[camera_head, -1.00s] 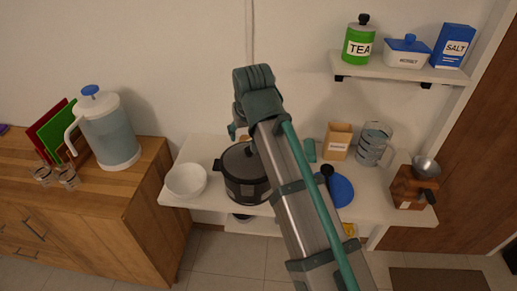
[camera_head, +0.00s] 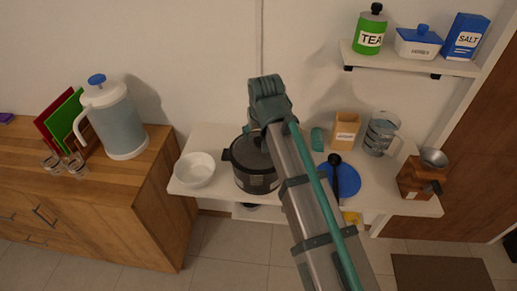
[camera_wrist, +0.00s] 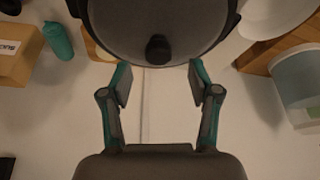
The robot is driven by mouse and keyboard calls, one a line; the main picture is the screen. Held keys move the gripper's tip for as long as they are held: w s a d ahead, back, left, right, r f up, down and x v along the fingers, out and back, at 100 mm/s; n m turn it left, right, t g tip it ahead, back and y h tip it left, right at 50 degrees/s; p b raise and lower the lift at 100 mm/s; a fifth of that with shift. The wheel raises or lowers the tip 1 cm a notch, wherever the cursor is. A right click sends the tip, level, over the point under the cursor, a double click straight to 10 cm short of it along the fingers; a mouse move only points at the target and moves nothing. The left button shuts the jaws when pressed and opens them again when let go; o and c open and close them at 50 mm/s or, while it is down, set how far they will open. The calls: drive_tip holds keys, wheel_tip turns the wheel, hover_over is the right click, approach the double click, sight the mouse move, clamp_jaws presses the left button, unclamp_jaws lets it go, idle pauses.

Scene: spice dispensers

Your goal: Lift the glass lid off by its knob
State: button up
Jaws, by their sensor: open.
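The dark pot (camera_head: 257,178) stands on the white table, partly covered by my arm in the head view. Its round glass lid (camera_wrist: 120,28) fills the top of the wrist view, with a black knob (camera_wrist: 158,50) at its middle. My gripper (camera_wrist: 159,72) is open and empty. In the wrist view its two fingertips lie at the lid's near edge, one on either side of the knob's line and a little short of it. The gap in height between fingertips and knob cannot be told. In the head view the fingers are hidden behind my arm.
A white bowl (camera_head: 195,170) stands left of the pot. Right of it are a teal object (camera_head: 317,138), a brown box (camera_head: 345,131), a glass jug (camera_head: 380,134), a blue plate (camera_head: 345,184) with a black ladle, and a wooden grinder (camera_head: 415,178). A shelf (camera_head: 410,62) hangs above right.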

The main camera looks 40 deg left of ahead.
sight(259, 139)
drive_tip(key=shift+p+x, duration=0.7)
drive_tip(key=shift+x, duration=1.3)
drive_tip(key=shift+d, duration=0.15)
clamp_jaws()
